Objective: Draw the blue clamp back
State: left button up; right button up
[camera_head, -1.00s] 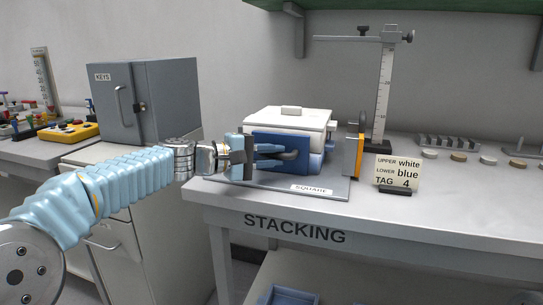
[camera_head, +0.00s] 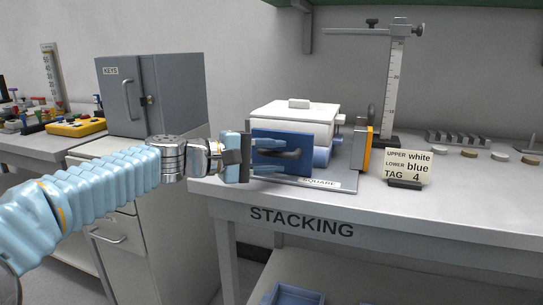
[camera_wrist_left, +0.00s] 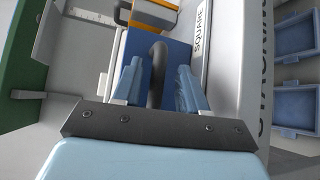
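The blue clamp (camera_head: 300,146) is an upright blue plate with a grey looped handle, standing in front of a stacked pair of boxes. In the left wrist view the clamp (camera_wrist_left: 177,57) is straight ahead. The upper box is white (camera_head: 290,118) and the lower one is blue (camera_head: 321,157). My left gripper (camera_head: 272,157) is open, one finger on each side of the handle. In the wrist view the left gripper (camera_wrist_left: 160,88) has gaps between its fingers and the handle (camera_wrist_left: 157,70). My right gripper is not in view.
The fixture sits on a grey plate labelled SQUARE (camera_head: 340,188) on the STACKING bench (camera_head: 400,228). An orange-edged block (camera_head: 363,147), a tag card (camera_head: 408,166) and a height gauge (camera_head: 396,90) stand to the right. A grey KEYS cabinet (camera_head: 170,95) stands left.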

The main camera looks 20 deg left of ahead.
pick_arm(q)
jog(key=b+v, duration=0.1)
jog(key=v, duration=1.3)
jog(key=shift+f, duration=0.15)
